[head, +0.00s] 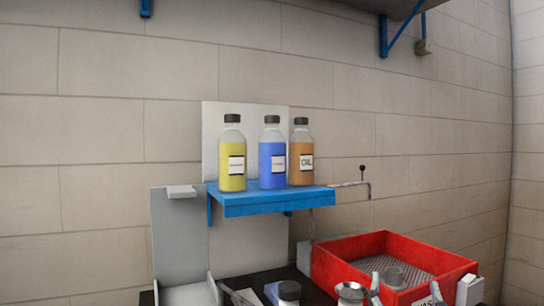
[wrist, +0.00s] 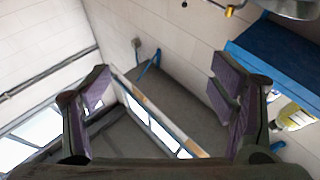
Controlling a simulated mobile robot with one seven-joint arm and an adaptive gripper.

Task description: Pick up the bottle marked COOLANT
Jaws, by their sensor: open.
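Three bottles with dark caps stand upright side by side on a blue shelf (head: 265,205) in the head view. From left they are a yellow bottle (head: 231,178), a blue bottle (head: 272,178) and an orange bottle (head: 301,176). The orange one's label reads OIL. The yellow and blue bottles' labels are too small to read, so I cannot tell which is marked COOLANT. My gripper (wrist: 160,78) is open and empty in the wrist view, apart from any bottle, and does not show in the head view. The shelf's blue edge (wrist: 275,70) is at right there.
Below the shelf, a red tray (head: 342,283) stands at right and a grey upright stand (head: 180,235) at left. Several container tops show along the bottom edge.

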